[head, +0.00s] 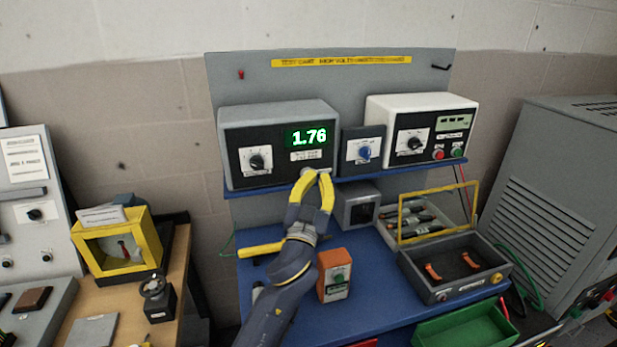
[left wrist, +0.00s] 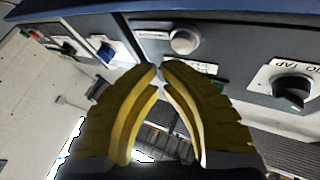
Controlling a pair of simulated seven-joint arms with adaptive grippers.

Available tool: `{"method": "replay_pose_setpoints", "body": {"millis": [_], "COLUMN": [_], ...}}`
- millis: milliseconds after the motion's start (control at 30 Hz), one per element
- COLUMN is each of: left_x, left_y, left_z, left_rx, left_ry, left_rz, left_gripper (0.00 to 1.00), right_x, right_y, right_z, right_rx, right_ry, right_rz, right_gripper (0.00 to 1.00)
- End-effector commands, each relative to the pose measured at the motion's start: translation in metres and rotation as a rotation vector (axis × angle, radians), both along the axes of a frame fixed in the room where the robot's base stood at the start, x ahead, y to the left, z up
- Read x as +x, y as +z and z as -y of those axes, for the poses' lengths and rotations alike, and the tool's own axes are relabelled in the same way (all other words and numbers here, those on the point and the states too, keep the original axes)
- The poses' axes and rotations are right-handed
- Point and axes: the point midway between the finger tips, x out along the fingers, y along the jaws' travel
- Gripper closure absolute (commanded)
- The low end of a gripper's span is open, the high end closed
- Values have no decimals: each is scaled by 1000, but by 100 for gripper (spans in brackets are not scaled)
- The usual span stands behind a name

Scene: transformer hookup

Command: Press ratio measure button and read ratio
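The grey meter box (head: 238,118) stands on the blue shelf, and its green display (head: 306,136) reads 1.76. A white label (head: 306,155) sits under the display. In the left wrist view, a round pale button (left wrist: 185,40) is on the dark panel beside a label (left wrist: 200,68). My left gripper (head: 316,175) is at the lower right of the meter's face, its yellow fingertips together and empty. In the left wrist view the fingertips (left wrist: 159,68) overlap the panel close to the button; I cannot tell whether they touch it. My right gripper is out of view.
A blue-knob box (head: 364,149) and a white unit (head: 420,105) with red and green buttons share the shelf. Below, an orange box (head: 333,276), a grey tray (head: 455,268) and a green bin (head: 465,327) crowd the blue bench.

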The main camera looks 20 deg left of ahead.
Motion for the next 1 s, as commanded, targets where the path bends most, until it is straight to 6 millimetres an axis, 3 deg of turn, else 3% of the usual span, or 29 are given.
{"method": "replay_pose_setpoints", "body": {"millis": [700,1000], "left_x": [-45,-49], "left_y": [0,0], "left_z": [30,33], "left_rx": [-1,0], "left_ry": [-2,0], "left_rz": [0,0], "left_gripper": [100,100], "right_x": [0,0], "right_y": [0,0], "right_z": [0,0], "right_rx": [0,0], "right_ry": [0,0], "right_rz": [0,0], "right_gripper": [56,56]}}
